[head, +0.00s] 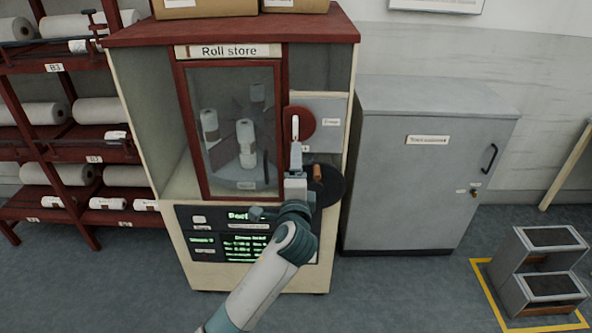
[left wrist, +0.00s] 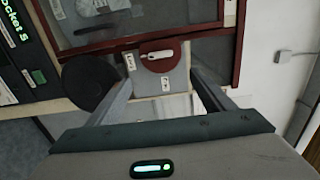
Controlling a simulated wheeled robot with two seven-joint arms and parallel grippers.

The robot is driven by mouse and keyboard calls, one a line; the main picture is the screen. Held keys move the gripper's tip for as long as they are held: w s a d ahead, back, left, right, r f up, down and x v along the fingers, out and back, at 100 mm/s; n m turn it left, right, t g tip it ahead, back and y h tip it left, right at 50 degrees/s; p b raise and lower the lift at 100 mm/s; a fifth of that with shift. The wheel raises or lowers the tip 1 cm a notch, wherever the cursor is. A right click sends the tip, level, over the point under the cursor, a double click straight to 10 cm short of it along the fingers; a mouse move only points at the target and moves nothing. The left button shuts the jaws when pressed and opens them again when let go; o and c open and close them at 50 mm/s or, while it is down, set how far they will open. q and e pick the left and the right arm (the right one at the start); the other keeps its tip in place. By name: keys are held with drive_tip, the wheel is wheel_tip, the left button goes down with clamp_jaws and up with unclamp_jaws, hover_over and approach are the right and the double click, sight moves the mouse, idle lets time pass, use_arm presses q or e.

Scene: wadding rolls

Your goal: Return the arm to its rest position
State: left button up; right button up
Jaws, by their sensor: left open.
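My left gripper (head: 296,165) reaches up from the bottom of the head view to the front of the Roll store cabinet (head: 354,60). It is just below the red disc (head: 306,113) with a white handle (head: 295,128). In the left wrist view the two fingers (left wrist: 160,83) are spread wide with nothing between them. The red disc (left wrist: 150,63) and its white handle (left wrist: 161,55) lie beyond the fingertips. White rolls (head: 246,143) stand behind the cabinet's glass door. My right gripper is not in view.
A black round part (head: 331,186) with an orange-brown knob (head: 317,172) sits close right of my gripper; the black part also shows in the left wrist view (left wrist: 88,82). A grey cupboard (head: 430,180) stands to the right, a red roll rack (head: 80,155) to the left.

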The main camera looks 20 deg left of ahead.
use_arm(q)
drive_tip(key=s+f+n+g+h, duration=0.1)
drive_tip(key=s+f+g+h, duration=0.15)
drive_tip(key=f, duration=1.65)
drive_tip(key=s+f+n+g+h, duration=0.1)
drive_tip(key=s+f+g, duration=0.3)
drive_tip(key=f, duration=1.4)
drive_tip(key=s+a+f+n+g+b, duration=0.1)
drive_tip(key=s+f+n+g, duration=0.1)
drive_tip(key=s+f, duration=0.75)
drive_tip(key=s+a+f+n+g, duration=0.1)
drive_tip(key=s+f+g, duration=0.1)
drive_tip(key=s+f, duration=0.75)
drive_tip(key=s+a+f+n+g, duration=0.1)
drive_tip(key=s+f, duration=0.5)
drive_tip(key=s, duration=0.7)
drive_tip(key=s+a+f+n+g+h, duration=0.1)
drive_tip(key=s+f+n+g, duration=0.2)
drive_tip(key=s+f, duration=0.4)
drive_tip(key=s+a+f+n+g, duration=0.1)
drive_tip(key=s+f, duration=0.6)
drive_tip(key=s, duration=1.2)
drive_tip(key=n+g, duration=0.1)
drive_tip(key=n, duration=0.1)
drive_tip(key=shift+s+a+f+n+b, duration=0.2)
drive_tip(key=shift+s+n+b, duration=0.1)
drive_tip(key=shift+b, duration=0.1)
drive_tip(key=shift+w+h, duration=0.1)
drive_tip(key=shift+h, duration=0.15)
